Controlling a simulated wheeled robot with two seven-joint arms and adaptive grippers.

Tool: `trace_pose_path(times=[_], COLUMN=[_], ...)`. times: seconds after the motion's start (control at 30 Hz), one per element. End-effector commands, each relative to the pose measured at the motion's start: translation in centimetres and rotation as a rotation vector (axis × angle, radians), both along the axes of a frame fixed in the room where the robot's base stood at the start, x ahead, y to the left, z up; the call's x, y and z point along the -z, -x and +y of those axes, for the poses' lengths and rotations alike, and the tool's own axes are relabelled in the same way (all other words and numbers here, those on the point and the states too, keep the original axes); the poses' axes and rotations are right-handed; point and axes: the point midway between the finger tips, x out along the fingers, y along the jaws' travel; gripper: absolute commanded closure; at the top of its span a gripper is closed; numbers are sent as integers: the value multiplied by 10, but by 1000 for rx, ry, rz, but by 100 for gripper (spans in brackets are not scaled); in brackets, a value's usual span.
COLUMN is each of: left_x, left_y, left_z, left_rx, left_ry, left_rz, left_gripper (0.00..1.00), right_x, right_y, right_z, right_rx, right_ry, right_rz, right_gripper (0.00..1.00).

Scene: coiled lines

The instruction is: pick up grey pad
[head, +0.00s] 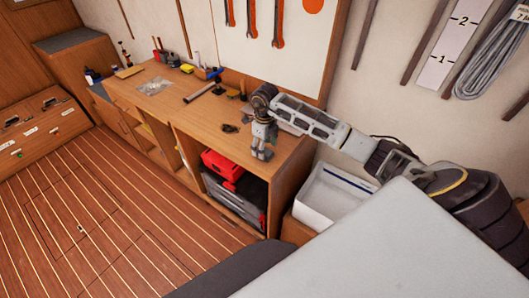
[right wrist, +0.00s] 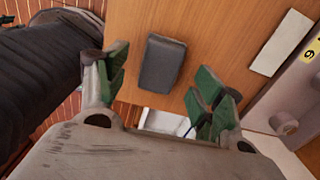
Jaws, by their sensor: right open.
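The grey pad (right wrist: 163,62) is a dark, rounded block lying on the wooden bench top in the right wrist view. In that view my right gripper (right wrist: 164,88) is open, with green-lined fingers on the left and right of the pad. The pad lies between and slightly beyond the fingers, and nothing is held. In the head view my right gripper (head: 261,153) points down over the bench's near right end. I cannot make out the pad there; the gripper seems to hide it. My left gripper is not in view.
The workbench (head: 185,122) carries a dark coil (head: 230,128) left of the gripper, a clear bag (head: 153,86) and tools farther back. A red case (head: 222,165) sits on the shelf below. A white bin (head: 332,195) stands right of the bench. A pale strip (right wrist: 281,43) lies right of the pad.

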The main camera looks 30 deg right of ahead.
Motion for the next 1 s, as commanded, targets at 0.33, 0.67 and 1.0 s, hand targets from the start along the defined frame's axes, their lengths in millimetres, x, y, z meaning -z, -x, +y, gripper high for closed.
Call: trace_pose_path(times=[0.33, 0.67, 1.0], left_x=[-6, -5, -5], left_y=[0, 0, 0], left_z=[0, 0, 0], left_rx=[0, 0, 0], left_ry=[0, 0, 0], left_rz=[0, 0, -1], left_gripper=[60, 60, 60], right_x=[21, 22, 21], right_y=[0, 0, 0], right_z=[0, 0, 0], right_rx=[0, 0, 0], right_ry=[-1, -1, 1], right_rz=[-2, -2, -1], right_gripper=[32, 32, 67])
